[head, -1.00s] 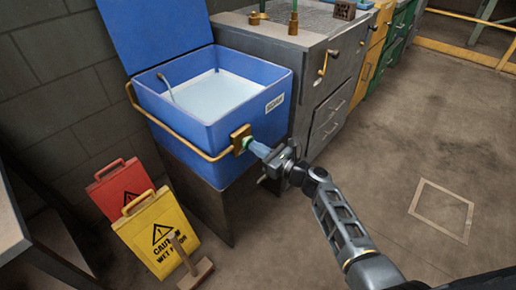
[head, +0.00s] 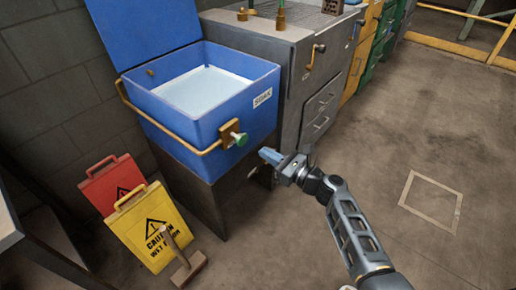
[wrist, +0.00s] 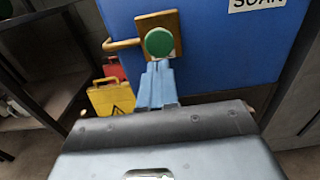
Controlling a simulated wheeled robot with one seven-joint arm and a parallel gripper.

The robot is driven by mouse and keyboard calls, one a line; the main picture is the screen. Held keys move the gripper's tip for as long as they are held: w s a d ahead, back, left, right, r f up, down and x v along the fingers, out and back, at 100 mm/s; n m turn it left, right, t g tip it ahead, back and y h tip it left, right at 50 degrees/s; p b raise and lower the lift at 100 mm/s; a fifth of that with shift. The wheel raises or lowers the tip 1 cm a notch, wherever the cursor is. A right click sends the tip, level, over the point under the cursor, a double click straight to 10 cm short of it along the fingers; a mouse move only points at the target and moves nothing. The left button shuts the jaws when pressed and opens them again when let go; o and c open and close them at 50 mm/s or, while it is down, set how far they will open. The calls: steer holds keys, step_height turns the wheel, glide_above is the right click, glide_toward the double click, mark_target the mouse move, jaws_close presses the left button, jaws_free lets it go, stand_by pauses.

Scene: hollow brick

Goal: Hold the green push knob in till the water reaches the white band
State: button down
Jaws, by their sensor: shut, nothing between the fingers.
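The green push knob (head: 239,138) sticks out from a brass plate on the front of the blue tub (head: 190,127). In the wrist view the knob (wrist: 159,42) is just beyond my fingertips. My gripper (head: 267,155) is shut and empty, with its blue fingers (wrist: 158,85) together. It is apart from the knob, to its lower right in the head view. Pale water (head: 207,90) lies in the tub below the rim. I cannot make out a separate white band on the inner walls. No stream falls from the small brass outlet (head: 150,73).
A yellow caution sign (head: 152,228) and a red sign (head: 112,183) stand left of the tub, with a wooden-handled tool (head: 185,262) in front. A brass pipe (head: 150,122) runs around the tub. Grey cabinets (head: 318,105) stand to the right. Open floor lies at right.

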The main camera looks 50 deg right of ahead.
steer(key=s, duration=0.5)
steer(key=shift+d, duration=0.15)
stand_by(1.3)
